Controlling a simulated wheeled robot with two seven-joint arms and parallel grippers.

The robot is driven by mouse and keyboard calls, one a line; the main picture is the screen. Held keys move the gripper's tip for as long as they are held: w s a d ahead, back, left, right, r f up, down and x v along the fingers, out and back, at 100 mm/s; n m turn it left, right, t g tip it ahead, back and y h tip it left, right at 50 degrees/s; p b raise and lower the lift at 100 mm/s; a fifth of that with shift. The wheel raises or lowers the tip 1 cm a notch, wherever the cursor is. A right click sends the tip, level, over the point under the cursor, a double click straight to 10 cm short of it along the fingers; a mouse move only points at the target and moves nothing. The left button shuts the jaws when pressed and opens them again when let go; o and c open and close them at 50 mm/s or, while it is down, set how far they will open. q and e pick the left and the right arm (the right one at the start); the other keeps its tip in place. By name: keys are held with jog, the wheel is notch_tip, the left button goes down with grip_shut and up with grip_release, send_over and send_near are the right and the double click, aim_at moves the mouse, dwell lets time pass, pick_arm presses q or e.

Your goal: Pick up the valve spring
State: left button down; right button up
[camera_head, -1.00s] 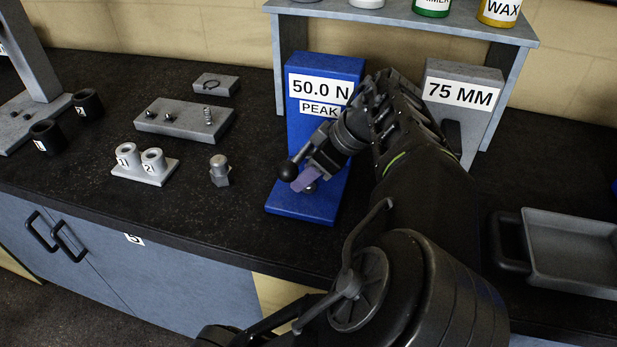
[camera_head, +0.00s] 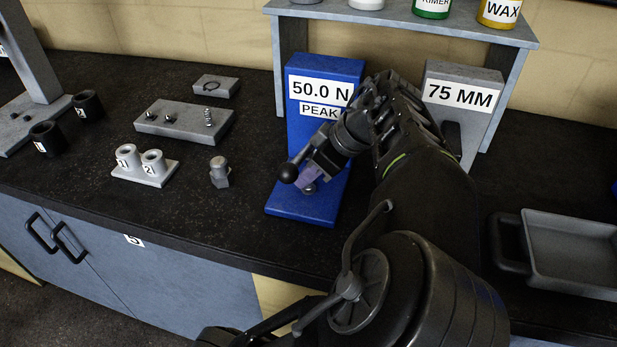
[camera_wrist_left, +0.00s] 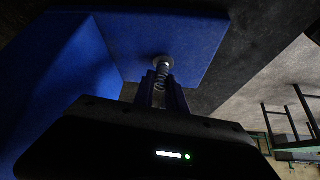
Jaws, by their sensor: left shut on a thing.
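The valve spring (camera_wrist_left: 162,75) is a small dark coil, standing between the fingertips of my left gripper (camera_wrist_left: 160,88) in the left wrist view. Its end is at a pale round disc (camera_wrist_left: 163,61) on the base of the blue tester (camera_wrist_left: 175,35). In the head view my left gripper (camera_head: 311,178) is low over the front base of the blue tester (camera_head: 300,205), marked "50.0 N PEAK". It is shut on the spring, which its fingers hide there. A lever with a black ball knob (camera_head: 288,173) is beside the fingers. My right gripper is not in view.
A grey block (camera_head: 160,127) with small pins and an upright coil stands at the left. Numbered cups (camera_head: 153,162) and a hex-based metal piece (camera_head: 220,172) are nearer. A grey 75 MM block (camera_head: 485,78) stands behind my arm. A grey tray (camera_head: 570,262) is at right.

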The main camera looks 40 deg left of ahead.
pick_arm(q)
jog(key=shift+r, duration=0.4)
jog(key=shift+w+d+r+b, duration=0.1)
jog(key=shift+d+r+b, duration=0.1)
jog(key=shift+b, duration=0.2)
jog(key=d, duration=0.1)
jog(key=d+b, duration=0.1)
jog(key=d, duration=0.2)
jog(key=shift+w+f, duration=0.15)
jog(key=shift+w, duration=0.1)
notch_tip(320, 180, up, 14)
jog(key=p, duration=1)
jog(key=shift+a, duration=0.25)
